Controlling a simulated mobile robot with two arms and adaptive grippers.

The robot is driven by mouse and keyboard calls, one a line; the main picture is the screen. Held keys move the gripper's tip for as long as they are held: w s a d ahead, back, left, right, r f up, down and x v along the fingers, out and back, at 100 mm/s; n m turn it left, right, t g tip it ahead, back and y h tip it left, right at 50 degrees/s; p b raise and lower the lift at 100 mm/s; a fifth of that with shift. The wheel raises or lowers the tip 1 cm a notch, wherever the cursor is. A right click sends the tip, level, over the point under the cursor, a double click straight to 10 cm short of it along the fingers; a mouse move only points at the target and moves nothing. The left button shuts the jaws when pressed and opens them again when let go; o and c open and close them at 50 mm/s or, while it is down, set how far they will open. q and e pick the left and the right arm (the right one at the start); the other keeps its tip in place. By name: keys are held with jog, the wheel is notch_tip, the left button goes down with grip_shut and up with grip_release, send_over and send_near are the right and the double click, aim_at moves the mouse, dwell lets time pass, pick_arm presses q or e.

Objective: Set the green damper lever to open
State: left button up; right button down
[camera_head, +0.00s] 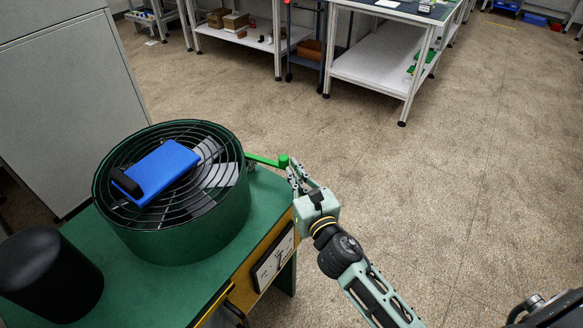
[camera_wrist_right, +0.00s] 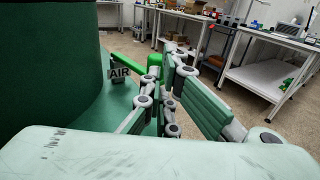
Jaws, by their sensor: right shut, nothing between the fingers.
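The bright green damper lever (camera_head: 263,160) sticks out to the right from the side of a dark green round fan housing (camera_head: 175,245). Its knobbed end (camera_head: 284,161) is close beside the fingertips of my right gripper (camera_head: 293,170). In the right wrist view the lever (camera_wrist_right: 132,72) runs beside an "AIR" label (camera_wrist_right: 120,72), and its knob (camera_wrist_right: 154,62) is partly behind my fingers. My right gripper is shut with nothing between its fingers; I cannot tell whether it touches the lever. My left gripper is out of view.
The fan stands on a green-topped bench (camera_head: 120,285). A blue box (camera_head: 165,168) with a black end lies on the fan's grille. A black cylinder (camera_head: 45,275) stands at the left front. White workbenches (camera_head: 385,75) stand behind. The floor to the right is clear.

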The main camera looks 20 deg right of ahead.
jog(key=shift+w, duration=0.95)
jog(key=shift+w+d+r+y+p, duration=0.1)
jog(key=shift+w+d+y+p, duration=0.05)
jog(key=shift+w+y+p, duration=0.2)
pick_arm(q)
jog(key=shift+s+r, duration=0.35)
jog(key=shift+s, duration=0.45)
pick_arm(e)
jog(key=shift+w+d+n, duration=0.1)
jog(key=shift+n, duration=0.2)
jog(key=shift+r, duration=0.1)
